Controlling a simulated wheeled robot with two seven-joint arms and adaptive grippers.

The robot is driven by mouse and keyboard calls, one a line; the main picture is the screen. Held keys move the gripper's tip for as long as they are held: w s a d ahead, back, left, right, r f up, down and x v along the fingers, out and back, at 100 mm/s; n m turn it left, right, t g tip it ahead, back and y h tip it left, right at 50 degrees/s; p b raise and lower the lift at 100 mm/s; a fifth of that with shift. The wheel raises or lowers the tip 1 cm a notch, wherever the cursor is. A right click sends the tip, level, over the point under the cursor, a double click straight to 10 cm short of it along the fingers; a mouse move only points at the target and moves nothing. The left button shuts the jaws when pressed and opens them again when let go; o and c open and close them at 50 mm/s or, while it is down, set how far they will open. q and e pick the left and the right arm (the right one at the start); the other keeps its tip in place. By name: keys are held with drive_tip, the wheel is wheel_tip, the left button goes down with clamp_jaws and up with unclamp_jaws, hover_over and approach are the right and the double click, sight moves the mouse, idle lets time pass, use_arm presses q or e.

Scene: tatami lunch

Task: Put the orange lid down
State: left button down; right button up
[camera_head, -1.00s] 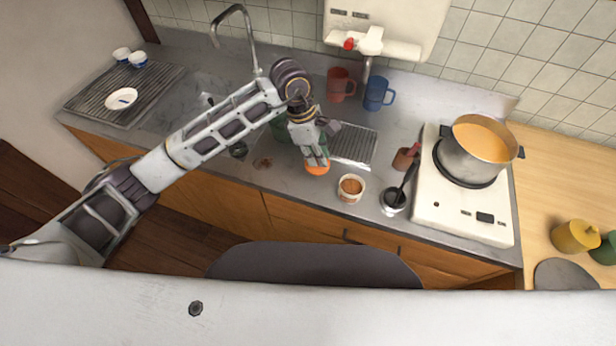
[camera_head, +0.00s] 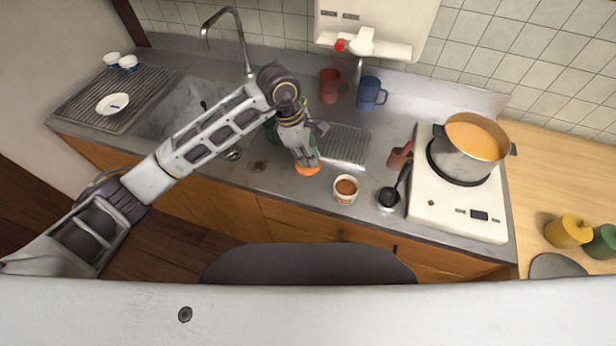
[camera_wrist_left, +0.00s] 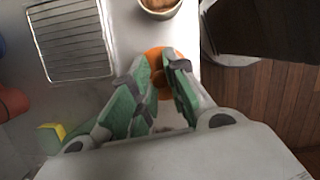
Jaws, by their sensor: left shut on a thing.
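The orange lid (camera_head: 307,169) is a flat round disc at the fingertips of my left gripper (camera_head: 305,161), close to the counter's front edge. In the left wrist view the lid (camera_wrist_left: 155,54) shows behind and between the two green-sided fingers, and my left gripper (camera_wrist_left: 158,75) is shut on it. The fingers hide part of the lid. I cannot tell whether it touches the counter. A small cup with brown contents (camera_head: 345,190) stands just right of the lid. My right gripper is not in view.
A black ladle (camera_head: 390,196) rests in a small dish near the cooker (camera_head: 456,215) with its pot (camera_head: 467,160). A red mug (camera_head: 332,85) and a blue mug (camera_head: 369,93) stand at the back. A metal drain grid (camera_head: 346,145) lies behind the small cup.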

use_arm(q)
drive_tip(key=shift+f+p, duration=0.45)
drive_tip(key=shift+f, duration=2.15)
drive_tip(key=shift+f+p, duration=0.35)
drive_tip(key=shift+f, duration=1.55)
drive_tip(key=shift+f, duration=0.15)
drive_tip(key=c, duration=1.4)
unclamp_jaws()
